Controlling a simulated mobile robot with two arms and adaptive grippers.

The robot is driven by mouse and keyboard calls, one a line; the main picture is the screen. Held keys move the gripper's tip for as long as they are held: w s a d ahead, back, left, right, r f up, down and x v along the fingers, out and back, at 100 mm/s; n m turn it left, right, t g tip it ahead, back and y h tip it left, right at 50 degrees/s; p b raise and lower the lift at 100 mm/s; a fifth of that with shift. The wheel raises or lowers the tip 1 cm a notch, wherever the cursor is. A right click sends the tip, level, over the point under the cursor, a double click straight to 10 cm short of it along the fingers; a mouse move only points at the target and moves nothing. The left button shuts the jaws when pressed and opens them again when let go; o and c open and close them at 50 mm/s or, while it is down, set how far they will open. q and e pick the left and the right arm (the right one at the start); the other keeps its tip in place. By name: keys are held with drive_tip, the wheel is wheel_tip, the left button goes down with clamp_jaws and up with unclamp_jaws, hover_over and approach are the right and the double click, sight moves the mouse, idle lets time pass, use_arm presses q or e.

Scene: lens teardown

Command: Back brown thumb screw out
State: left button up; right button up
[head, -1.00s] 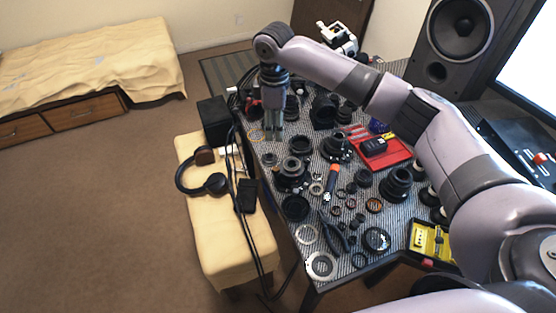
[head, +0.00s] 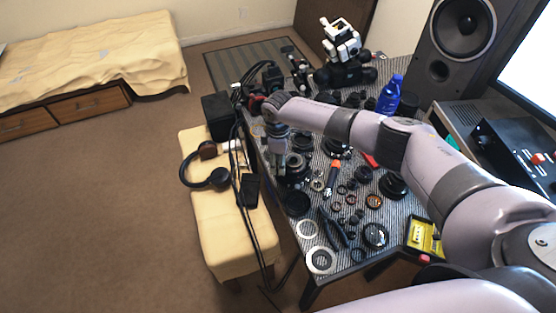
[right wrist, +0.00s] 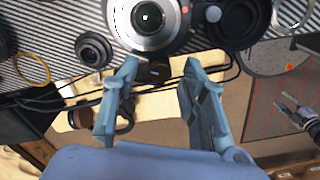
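My right gripper (right wrist: 163,75) is open, with two blue-grey fingers spread wide and nothing gripped. In the head view it points down (head: 278,168) over the left edge of the striped table. A small dark brown knob (right wrist: 157,72), which looks like the brown thumb screw, shows between and beyond the fingertips, by the near side of a silver-ringed lens part (right wrist: 148,20). I cannot tell whether the fingers are level with it. In the head view the gripper hides that spot. A gripper at the right of the wrist view, apparently my left (right wrist: 298,113), has parted fingers, away from the table.
Lens parts, rings and an orange-handled tool (head: 333,178) crowd the table. A dark round part (right wrist: 93,50) and another dark ring (right wrist: 240,20) flank the silver-ringed part. A cream bench (head: 215,235) with headphones (head: 217,178) and black cables (head: 250,228) runs along the table's left side.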

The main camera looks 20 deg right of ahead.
drive_tip(key=shift+f, duration=0.15)
drive_tip(key=shift+c, duration=0.2)
clamp_jaws()
idle(0.3)
